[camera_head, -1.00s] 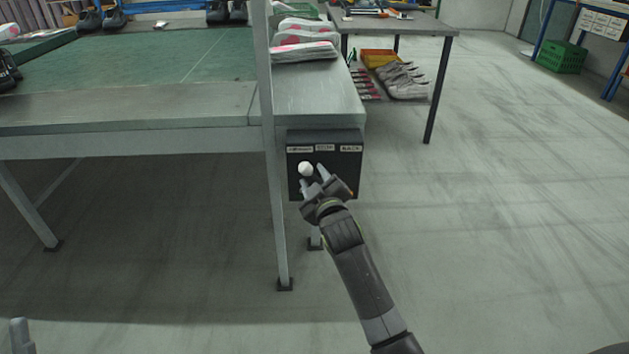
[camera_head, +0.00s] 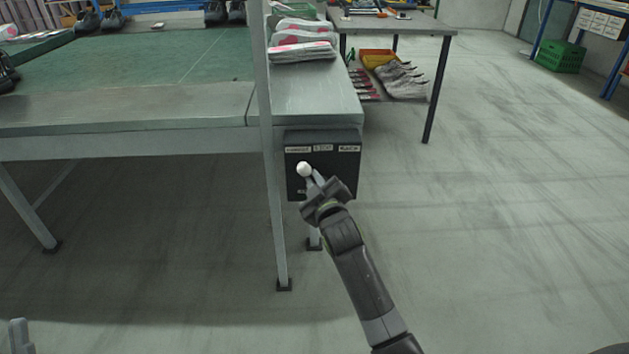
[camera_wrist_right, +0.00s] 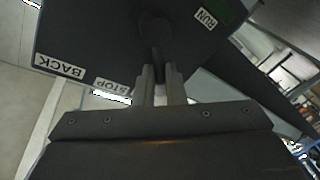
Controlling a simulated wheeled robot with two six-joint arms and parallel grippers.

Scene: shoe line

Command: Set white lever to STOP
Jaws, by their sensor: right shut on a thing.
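The white lever's round knob (camera_head: 304,169) stands out from a dark control box (camera_head: 346,166) under the bench end. In the head view it appears below the leftmost top label, left of the STOP label (camera_head: 323,148). My right gripper (camera_head: 314,183) reaches up from below right and is shut on the lever just under the knob. In the right wrist view, its two fingers (camera_wrist_right: 160,88) are close together at a dark part of the lever. STOP (camera_wrist_right: 111,86), BACK (camera_wrist_right: 61,66) and RUN (camera_wrist_right: 206,18) labels show there. Part of my left gripper (camera_head: 19,335) shows at the lower left corner.
The bench (camera_head: 120,110) has a green top and a metal leg (camera_head: 279,230) just left of the box. Packed shoes (camera_head: 302,50) lie on its end.

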